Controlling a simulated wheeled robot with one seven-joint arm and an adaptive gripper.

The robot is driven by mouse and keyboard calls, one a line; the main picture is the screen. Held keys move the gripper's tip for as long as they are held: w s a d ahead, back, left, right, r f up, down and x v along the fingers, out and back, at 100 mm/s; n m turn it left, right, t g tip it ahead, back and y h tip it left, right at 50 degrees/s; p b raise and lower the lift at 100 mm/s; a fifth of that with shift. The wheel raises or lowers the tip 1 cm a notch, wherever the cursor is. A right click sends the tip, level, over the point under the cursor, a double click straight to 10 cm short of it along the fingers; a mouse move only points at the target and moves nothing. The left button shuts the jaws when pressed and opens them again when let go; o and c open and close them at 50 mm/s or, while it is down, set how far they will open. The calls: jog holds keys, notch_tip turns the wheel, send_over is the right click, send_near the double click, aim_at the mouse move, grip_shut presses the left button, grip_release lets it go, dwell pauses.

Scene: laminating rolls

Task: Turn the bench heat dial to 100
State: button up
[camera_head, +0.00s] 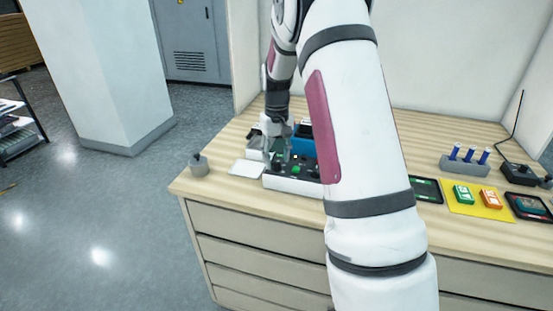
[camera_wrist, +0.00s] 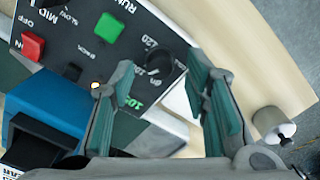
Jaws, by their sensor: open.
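The black heat dial (camera_wrist: 158,60) is a round knob on the dark panel of the control box (camera_head: 290,184). The number 120 is printed beside it; a green 100 is partly covered by a finger. I cannot tell clearly where the dial points. My gripper (camera_wrist: 162,64) is open, with one teal-padded finger on each side of the dial in the wrist view. No firm contact can be made out. In the head view my gripper (camera_head: 277,152) is over the box's left part; the dial is not distinct there.
The panel also has a green RUN button (camera_wrist: 107,28) and a red OFF switch (camera_wrist: 33,46). A blue device (camera_wrist: 55,103) stands beside the box. A small grey knobbed cylinder (camera_head: 199,166) stands near the bench's left edge. Trays and coloured blocks (camera_head: 463,194) lie right.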

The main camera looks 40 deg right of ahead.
aim_at(276, 162)
notch_tip(276, 162, up, 11)
dwell(0.3)
jog(key=shift+f, duration=0.1)
dwell(0.4)
